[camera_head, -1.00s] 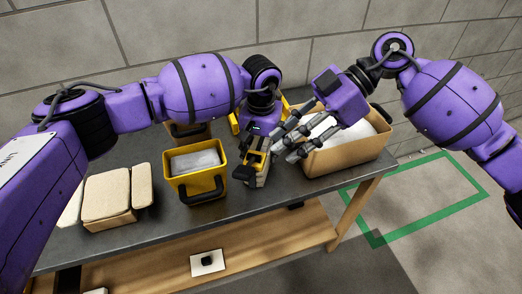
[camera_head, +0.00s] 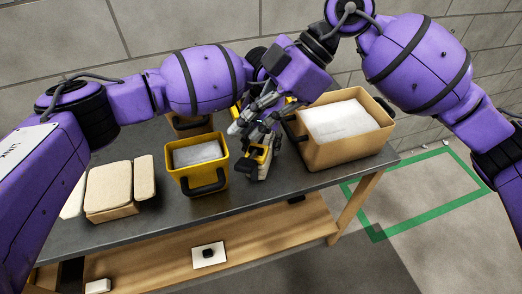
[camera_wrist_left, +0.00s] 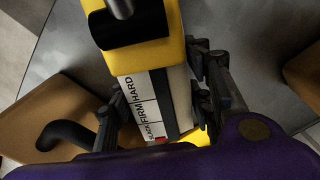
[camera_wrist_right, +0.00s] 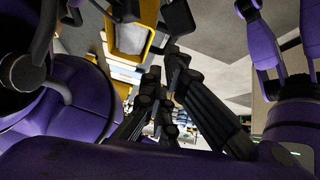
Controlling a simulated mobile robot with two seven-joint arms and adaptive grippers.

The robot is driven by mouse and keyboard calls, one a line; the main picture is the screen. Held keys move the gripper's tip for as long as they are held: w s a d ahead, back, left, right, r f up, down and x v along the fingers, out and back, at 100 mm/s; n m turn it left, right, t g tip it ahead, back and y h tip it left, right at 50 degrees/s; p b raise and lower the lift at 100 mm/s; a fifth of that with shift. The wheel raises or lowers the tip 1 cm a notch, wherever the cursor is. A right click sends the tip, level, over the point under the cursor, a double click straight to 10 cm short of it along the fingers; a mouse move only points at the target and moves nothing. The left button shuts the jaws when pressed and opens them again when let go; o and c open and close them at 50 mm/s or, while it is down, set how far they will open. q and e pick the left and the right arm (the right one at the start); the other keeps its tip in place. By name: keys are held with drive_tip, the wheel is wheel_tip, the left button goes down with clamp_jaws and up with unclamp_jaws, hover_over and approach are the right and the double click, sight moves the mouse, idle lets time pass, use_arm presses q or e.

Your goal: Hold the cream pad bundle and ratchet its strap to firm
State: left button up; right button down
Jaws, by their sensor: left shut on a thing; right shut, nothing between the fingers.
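The cream pad bundle (camera_head: 260,162), with a yellow ratchet part and dark handle, is upright on the grey table between the yellow bin and the right-hand box. In the left wrist view its cream side (camera_wrist_left: 178,95) shows beside a white scale (camera_wrist_left: 140,100) reading FIRM and HARD, with a red mark by the partly hidden lowest word. My left gripper (camera_wrist_left: 160,98) is shut on the bundle, one finger each side. My right gripper (camera_head: 243,120) is shut and empty, just above and behind the bundle's top; contact cannot be told. It hides most of my left gripper.
A yellow bin (camera_head: 212,178) with grey contents stands left of the bundle. A tan box (camera_head: 345,153) with white contents stands right. A white card with a black knob (camera_head: 208,254) is on the lower shelf.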

drive_tip(key=shift+s+a+f+h, duration=0.35)
drive_tip(key=shift+a+h, duration=0.15)
drive_tip(key=shift+a, duration=0.1)
drive_tip(key=shift+d+f+m+t, duration=0.15)
drive_tip(key=shift+f+m+t, duration=0.15)
drive_tip(key=shift+m, duration=0.3)
drive_tip(key=shift+d+f, duration=0.1)
drive_tip(key=shift+d, duration=0.1)
drive_tip(key=shift+d+f, duration=0.1)
drive_tip(key=shift+f, duration=2.35)
